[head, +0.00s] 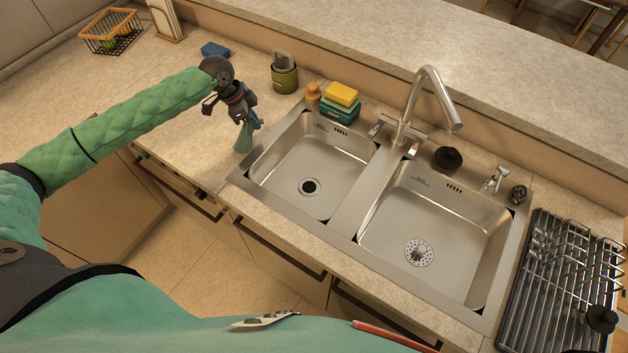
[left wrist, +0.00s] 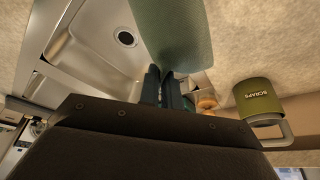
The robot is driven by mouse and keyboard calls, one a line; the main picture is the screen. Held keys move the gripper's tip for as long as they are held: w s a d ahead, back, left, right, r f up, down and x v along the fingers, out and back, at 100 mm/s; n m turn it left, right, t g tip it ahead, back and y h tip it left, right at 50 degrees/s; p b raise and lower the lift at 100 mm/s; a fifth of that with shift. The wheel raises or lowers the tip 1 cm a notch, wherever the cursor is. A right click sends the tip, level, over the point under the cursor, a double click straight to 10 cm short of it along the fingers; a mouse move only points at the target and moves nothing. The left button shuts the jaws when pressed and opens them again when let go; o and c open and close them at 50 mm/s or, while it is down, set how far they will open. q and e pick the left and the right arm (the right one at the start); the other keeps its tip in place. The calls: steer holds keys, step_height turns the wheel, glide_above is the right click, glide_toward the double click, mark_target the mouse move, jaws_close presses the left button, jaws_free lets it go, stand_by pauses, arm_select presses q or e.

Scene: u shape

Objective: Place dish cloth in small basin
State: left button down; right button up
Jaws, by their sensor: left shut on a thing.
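My left gripper (head: 247,118) is shut on the dish cloth (head: 244,138), a green cloth that hangs down below the fingers. It is over the counter, just left of the small basin (head: 290,180). In the left wrist view the cloth (left wrist: 175,35) extends from the shut fingers (left wrist: 166,85), and the basin (left wrist: 95,45) with its dark drain lies beside it. The small basin is the left one of two steel sinks and looks empty. My right gripper cannot be made out in either view.
The larger basin (head: 432,225) is to the right, with a faucet (head: 415,105) between. A dish rack (head: 560,285) stands at the far right.

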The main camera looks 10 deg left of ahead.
arm_select(q)
steer(key=s+d+f, duration=0.1)
steer(key=d+f, duration=0.3)
steer(key=d, duration=0.4)
steer(key=s+d+f, duration=0.1)
steer(key=d+f, duration=0.4)
steer(key=d, duration=0.4)
steer(key=shift+d+f, duration=0.15)
steer(key=w+a+f+m+g+y, duration=0.15)
steer(key=w+m+g, duration=0.35)
steer(key=w+m, duration=0.9)
steer(key=s+f+m, duration=0.1)
steer(key=s, duration=0.1)
steer(key=s+f+m, duration=0.1)
steer(key=s+f, duration=0.1)
steer(key=s+d+f+m+y, duration=0.1)
steer(key=s+f, duration=0.1)
steer(key=shift+s+f, duration=0.2)
steer(key=shift+s, duration=0.2)
steer(key=s+f, duration=0.1)
steer(key=s, duration=0.2)
steer(key=s+d+f, duration=0.1)
steer(key=s+f, duration=0.1)
steer(key=s, duration=0.2)
steer(key=s+d+f, duration=0.1)
steer(key=s, duration=0.3)
steer(key=shift+f, duration=0.35)
steer(key=c, duration=1.2)
jaws_free()
